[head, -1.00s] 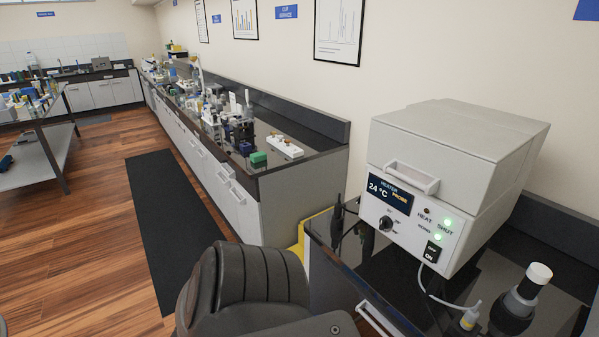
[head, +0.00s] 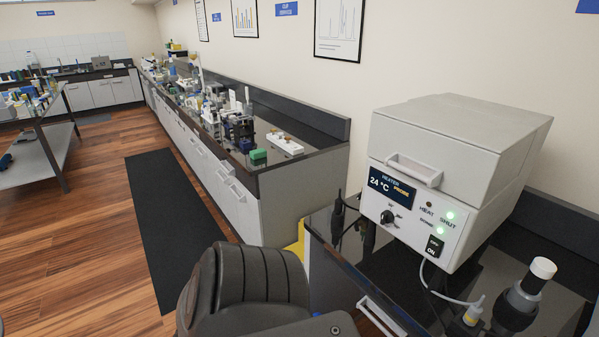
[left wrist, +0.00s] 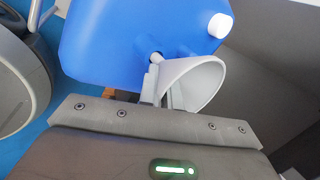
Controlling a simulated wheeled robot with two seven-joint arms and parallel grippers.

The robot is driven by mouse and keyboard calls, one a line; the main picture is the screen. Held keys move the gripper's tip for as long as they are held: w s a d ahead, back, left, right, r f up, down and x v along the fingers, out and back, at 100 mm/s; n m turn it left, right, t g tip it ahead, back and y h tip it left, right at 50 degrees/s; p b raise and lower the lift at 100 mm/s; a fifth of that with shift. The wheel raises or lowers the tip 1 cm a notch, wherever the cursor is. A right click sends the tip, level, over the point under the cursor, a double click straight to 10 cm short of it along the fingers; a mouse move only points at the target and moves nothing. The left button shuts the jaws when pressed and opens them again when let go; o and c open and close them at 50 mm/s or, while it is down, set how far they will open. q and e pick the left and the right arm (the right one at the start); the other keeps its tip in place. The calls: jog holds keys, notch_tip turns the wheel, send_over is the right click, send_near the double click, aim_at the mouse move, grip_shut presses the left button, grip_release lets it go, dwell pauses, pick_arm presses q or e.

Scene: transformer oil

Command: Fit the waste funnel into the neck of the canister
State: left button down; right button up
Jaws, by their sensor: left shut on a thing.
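The blue canister (left wrist: 115,42) fills the upper middle of the left wrist view. A white cap (left wrist: 220,25) is at its right corner, and a small dark opening (left wrist: 157,57) shows near its lower edge. The pale waste funnel (left wrist: 197,84) is tilted in front of the canister, its wide mouth facing right. My left gripper (left wrist: 153,88) is shut on the funnel, close to the dark opening. The funnel's spout is hidden, so I cannot tell whether it is in the opening. Canister, funnel and both grippers are out of the head view.
In the head view, a white heater (head: 425,190) and a dark bottle with a white cap (head: 520,298) stand on the black right-hand counter. A long bench (head: 300,178) holds lab items along the wall. A dark mat (head: 170,225) lies on the open wooden floor.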

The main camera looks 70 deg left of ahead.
pick_arm(q)
jog(key=shift+f+b, duration=0.9)
jog(key=shift+f, duration=0.25)
jog(key=c, duration=1.5)
grip_release()
jog(key=shift+r, duration=0.1)
jog(key=shift+r, duration=0.1)
jog(key=p+v, duration=0.1)
jog(key=v, duration=0.9)
jog(key=shift+s+d+r+p, duration=0.15)
jog(key=shift+r+p, duration=0.15)
jog(key=shift+p, duration=0.05)
